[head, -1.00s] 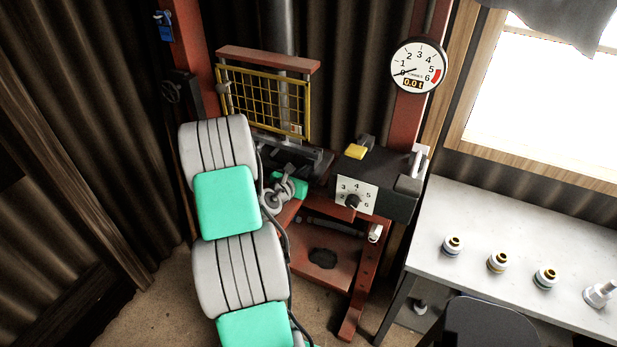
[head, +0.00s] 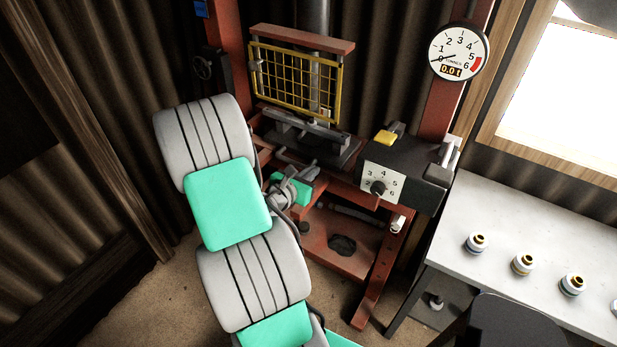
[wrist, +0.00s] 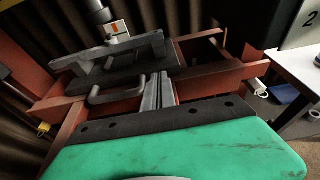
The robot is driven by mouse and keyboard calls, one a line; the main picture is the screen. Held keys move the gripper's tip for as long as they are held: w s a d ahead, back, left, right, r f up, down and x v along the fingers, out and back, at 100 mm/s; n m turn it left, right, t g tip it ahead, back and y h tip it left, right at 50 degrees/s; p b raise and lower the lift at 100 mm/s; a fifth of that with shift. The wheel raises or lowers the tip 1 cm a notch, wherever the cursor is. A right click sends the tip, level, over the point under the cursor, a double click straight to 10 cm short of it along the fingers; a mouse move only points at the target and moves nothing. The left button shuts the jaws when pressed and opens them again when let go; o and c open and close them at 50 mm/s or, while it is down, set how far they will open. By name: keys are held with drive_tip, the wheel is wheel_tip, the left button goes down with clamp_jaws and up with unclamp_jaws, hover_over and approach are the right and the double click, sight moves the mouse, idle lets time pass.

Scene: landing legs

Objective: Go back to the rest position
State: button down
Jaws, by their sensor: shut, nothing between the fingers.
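My gripper (wrist: 160,88) shows in the wrist view beyond the green hand cover, its two grey fingers side by side and shut with nothing between them. In the head view my gripper is the small green and grey part right of my arm links, low in front of the red press frame (head: 384,262). Its fingertips are hard to make out there. In the wrist view the fingers point towards the dark press bed (wrist: 120,72) and a bent grey handle (wrist: 115,96). I cannot tell how large the gap to them is.
A yellow mesh guard (head: 295,82) stands above the press bed. A black control box (head: 415,180) with a dial and yellow button is right of it. A round gauge (head: 459,52) reads near zero. A white table (head: 500,215) with several small fittings stands at the right.

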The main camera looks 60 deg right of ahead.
drive_tip(key=shift+v, duration=1.05)
drive_tip(key=shift+s, duration=0.1)
